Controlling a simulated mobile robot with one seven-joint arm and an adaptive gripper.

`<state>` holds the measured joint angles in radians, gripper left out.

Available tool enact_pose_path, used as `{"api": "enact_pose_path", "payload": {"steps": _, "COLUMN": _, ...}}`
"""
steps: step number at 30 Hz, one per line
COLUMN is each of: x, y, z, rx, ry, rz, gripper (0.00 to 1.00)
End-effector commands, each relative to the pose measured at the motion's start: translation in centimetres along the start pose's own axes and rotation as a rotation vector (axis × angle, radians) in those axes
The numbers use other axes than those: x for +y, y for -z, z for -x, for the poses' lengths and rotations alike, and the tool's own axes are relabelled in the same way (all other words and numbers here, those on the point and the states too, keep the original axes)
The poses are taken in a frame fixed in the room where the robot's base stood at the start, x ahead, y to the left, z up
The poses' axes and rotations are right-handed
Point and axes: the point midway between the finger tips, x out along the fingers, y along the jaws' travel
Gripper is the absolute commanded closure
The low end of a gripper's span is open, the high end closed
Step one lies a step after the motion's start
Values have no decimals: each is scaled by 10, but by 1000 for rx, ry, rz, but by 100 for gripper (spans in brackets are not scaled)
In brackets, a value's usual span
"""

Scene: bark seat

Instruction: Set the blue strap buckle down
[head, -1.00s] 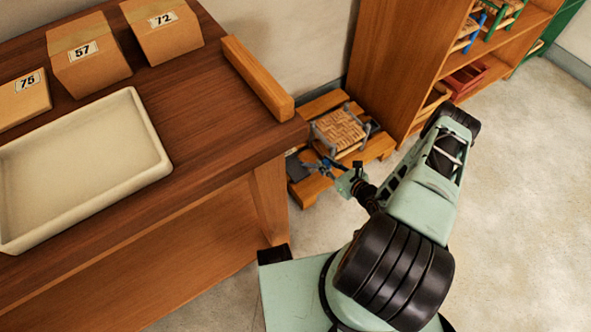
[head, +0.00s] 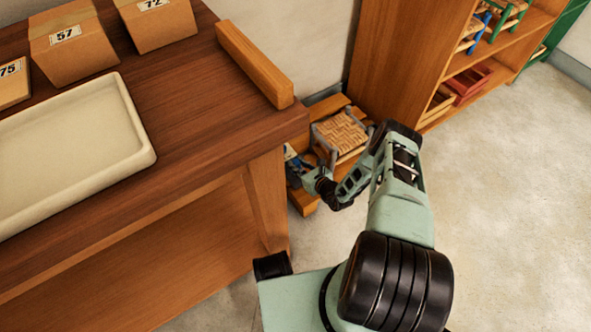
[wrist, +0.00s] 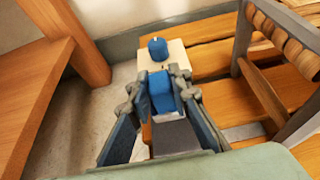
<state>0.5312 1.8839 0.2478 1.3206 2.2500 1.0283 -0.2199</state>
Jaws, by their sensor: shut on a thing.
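My gripper (wrist: 162,100) is shut on a blue block-like piece, which I take to be the blue strap buckle (wrist: 160,88), in the middle of the wrist view. The buckle is over or against a pale block (wrist: 178,56) with a blue round knob (wrist: 158,48) beyond it; I cannot tell whether they touch. In the head view my gripper (head: 298,170) is low at the left end of a wooden pallet, and the buckle is too small to make out. A dark grey flat piece (wrist: 175,135) shows behind the buckle, between the fingers.
A stool with a woven bark seat (head: 340,135) stands on the pallet (head: 328,104), right of my gripper. A workbench (head: 200,120) with a pale tray (head: 148,155) and cartons (head: 66,50) is at left. A shelf unit (head: 405,50) stands behind. The floor at right is clear.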

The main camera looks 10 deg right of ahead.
Motion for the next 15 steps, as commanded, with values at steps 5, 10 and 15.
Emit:
{"api": "enact_pose_path", "payload": {"steps": 5, "x": 3, "y": 27, "z": -15, "rx": 0, "ry": -1, "rz": 1, "gripper": 100}}
{"api": "enact_pose_path", "payload": {"steps": 10, "x": 2, "y": 31, "z": -18, "rx": -2, "ry": -1, "rz": 1, "gripper": 100}}
{"api": "enact_pose_path", "payload": {"steps": 15, "x": 2, "y": 31, "z": -17, "rx": -1, "ry": -1, "rz": 0, "gripper": 100}}
